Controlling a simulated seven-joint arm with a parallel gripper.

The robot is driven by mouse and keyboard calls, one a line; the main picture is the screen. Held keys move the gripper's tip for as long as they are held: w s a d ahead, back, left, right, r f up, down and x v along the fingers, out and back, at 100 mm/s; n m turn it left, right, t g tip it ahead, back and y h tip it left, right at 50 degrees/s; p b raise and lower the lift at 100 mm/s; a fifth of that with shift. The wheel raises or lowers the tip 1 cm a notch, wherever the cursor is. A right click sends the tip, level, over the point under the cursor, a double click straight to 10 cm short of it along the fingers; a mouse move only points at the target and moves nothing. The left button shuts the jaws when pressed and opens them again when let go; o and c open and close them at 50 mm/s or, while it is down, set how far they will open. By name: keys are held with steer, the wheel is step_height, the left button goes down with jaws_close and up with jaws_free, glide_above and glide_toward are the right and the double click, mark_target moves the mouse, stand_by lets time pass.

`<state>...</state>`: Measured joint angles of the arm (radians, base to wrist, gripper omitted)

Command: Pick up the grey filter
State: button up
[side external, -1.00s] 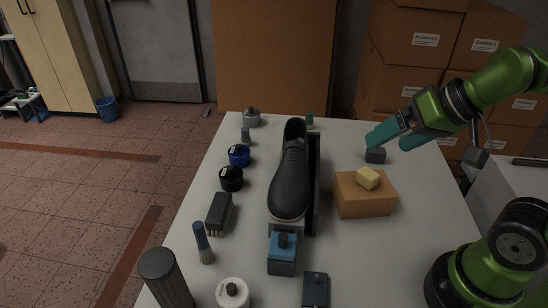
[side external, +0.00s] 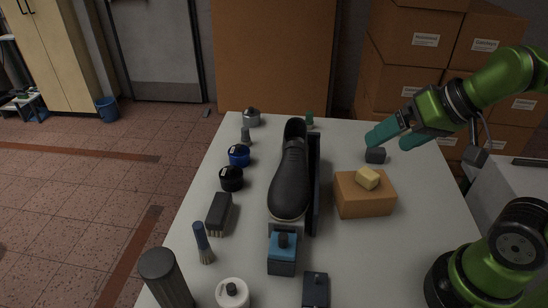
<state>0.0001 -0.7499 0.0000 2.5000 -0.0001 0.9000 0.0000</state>
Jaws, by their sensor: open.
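A tall dark grey cylinder with ribbed sides (side external: 166,281) stands upright at the front left corner of the table and looks like the grey filter. Its lower end is cut off by the picture edge. My gripper (side external: 389,142) is at the back right of the table, far from that cylinder. Its two teal fingers are apart and I see nothing held between them. A small dark grey block (side external: 375,156) shows just below the fingers. I cannot tell whether the fingers touch it.
A black shoe (side external: 290,178) stands mid-table beside a dark upright panel (side external: 315,185). An orange box (side external: 364,196) carries a yellow block (side external: 367,178).

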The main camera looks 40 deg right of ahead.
steer(key=w+a+r+n+g, duration=0.1)
steer(key=w+a+n+g, duration=0.35)
steer(key=w+a, duration=0.8)
steer(key=n+g+h, duration=0.2)
steer(key=n, duration=0.4)
glide_above(170, 289)
steer(key=w, duration=0.4)
step_height(170, 289, down, 2)
steer(key=shift+w+a+f, duration=0.1)
steer(key=shift+w+f, duration=0.05)
steer(key=shift+s+d+g, duration=0.2)
steer(key=shift+s+g, duration=0.15)
steer(key=shift+s, duration=0.55)
step_height(170, 289, down, 14)
steer(key=shift+w+a+f, duration=0.1)
